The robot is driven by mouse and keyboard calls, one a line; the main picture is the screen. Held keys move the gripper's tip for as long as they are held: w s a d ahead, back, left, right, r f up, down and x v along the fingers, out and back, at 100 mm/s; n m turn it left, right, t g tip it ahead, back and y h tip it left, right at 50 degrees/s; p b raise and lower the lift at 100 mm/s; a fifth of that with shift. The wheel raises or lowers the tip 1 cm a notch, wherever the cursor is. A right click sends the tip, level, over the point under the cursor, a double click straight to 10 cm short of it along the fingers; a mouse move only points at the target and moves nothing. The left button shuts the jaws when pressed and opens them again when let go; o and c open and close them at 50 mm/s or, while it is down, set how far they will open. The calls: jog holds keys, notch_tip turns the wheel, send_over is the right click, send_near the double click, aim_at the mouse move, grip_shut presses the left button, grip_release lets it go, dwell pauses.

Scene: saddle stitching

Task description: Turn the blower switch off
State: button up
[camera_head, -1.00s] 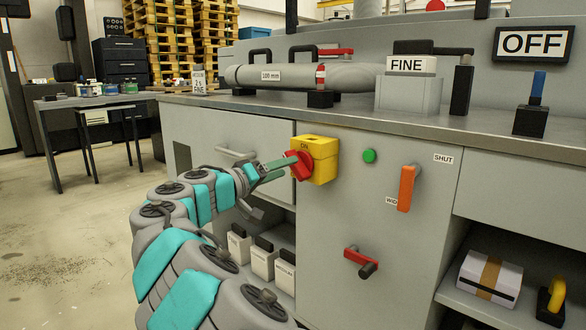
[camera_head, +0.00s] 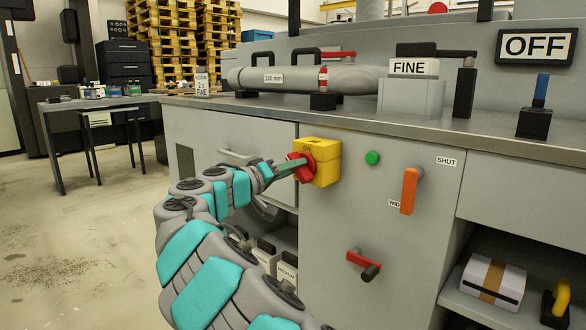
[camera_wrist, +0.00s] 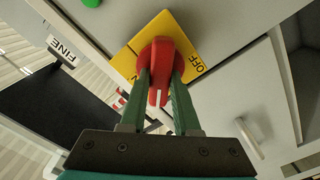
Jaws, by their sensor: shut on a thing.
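The blower switch is a yellow box (camera_head: 327,163) with a red rotary knob (camera_head: 302,167), on the grey cabinet front. The word ON shows on the box top. In the wrist view the red knob (camera_wrist: 158,58) stands out from the yellow plate (camera_wrist: 140,32), with OFF printed to the right and part of another label at left. My gripper (camera_head: 290,165) reaches it from the left. In the wrist view its two green fingers (camera_wrist: 160,85) lie on either side of the knob's red grip, shut on it.
To the right of the switch are a green button (camera_head: 372,158), an orange lever (camera_head: 409,190) between SHUT and WID labels, and a red-handled valve (camera_head: 362,262) below. A grey pipe (camera_head: 300,79) lies on the counter above. Open shelves sit below my arm and at lower right.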

grip_shut()
jog(key=shift+n+p, duration=0.3)
jog(key=shift+p, duration=0.1)
jog(key=n+p, duration=0.8)
jog(key=shift+a+f+p, duration=0.1)
jog(key=shift+f+p, duration=0.05)
jog(key=shift+p, duration=0.15)
jog(key=shift+f+n, duration=0.1)
jog(key=shift+n, duration=0.2)
